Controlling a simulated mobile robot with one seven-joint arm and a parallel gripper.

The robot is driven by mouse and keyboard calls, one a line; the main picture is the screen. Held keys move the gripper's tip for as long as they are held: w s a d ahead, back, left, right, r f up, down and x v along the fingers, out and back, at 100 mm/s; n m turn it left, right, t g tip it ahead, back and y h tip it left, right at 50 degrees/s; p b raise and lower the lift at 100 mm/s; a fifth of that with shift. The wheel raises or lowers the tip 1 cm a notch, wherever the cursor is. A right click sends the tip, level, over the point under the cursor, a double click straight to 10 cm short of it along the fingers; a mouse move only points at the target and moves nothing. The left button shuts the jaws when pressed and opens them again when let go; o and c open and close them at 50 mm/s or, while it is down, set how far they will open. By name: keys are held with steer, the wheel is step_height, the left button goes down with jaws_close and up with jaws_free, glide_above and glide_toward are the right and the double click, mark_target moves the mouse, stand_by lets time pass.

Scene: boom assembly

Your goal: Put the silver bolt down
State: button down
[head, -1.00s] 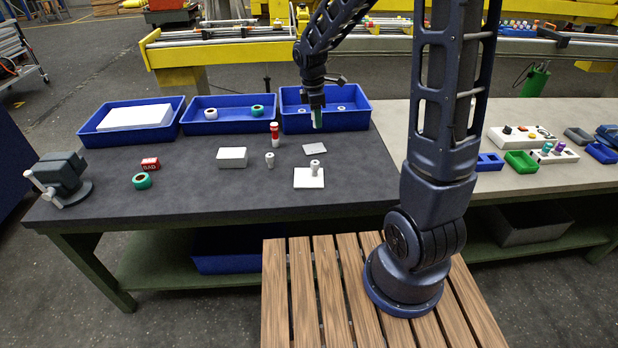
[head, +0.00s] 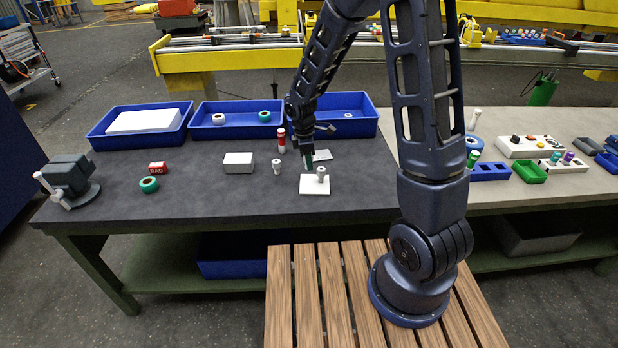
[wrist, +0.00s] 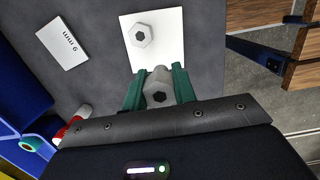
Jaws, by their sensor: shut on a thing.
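My gripper (head: 308,165) is low over the back left edge of a white square plate (head: 308,187). In the wrist view, its green fingers (wrist: 159,88) are shut on a silver bolt (wrist: 157,90), whose hex socket faces the camera. The held bolt overlaps the near edge of the plate (wrist: 170,30) there; whether it touches the plate, I cannot tell. Another silver bolt (head: 321,173) stands on the right part of the plate and also shows in the wrist view (wrist: 140,36). The fingers mostly hide the held bolt in the head view.
A pale bolt (head: 277,166) stands left of the plate. A red and white cylinder (head: 281,140) and a flat card (head: 323,154) are close behind my gripper. A white block (head: 238,162) is further left. Blue trays (head: 235,131) line the back.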

mark_target(310, 185)
steer(key=shift+f, duration=3.8)
steer(key=shift+f, duration=0.15)
steer(key=c, duration=1.1)
jaws_free()
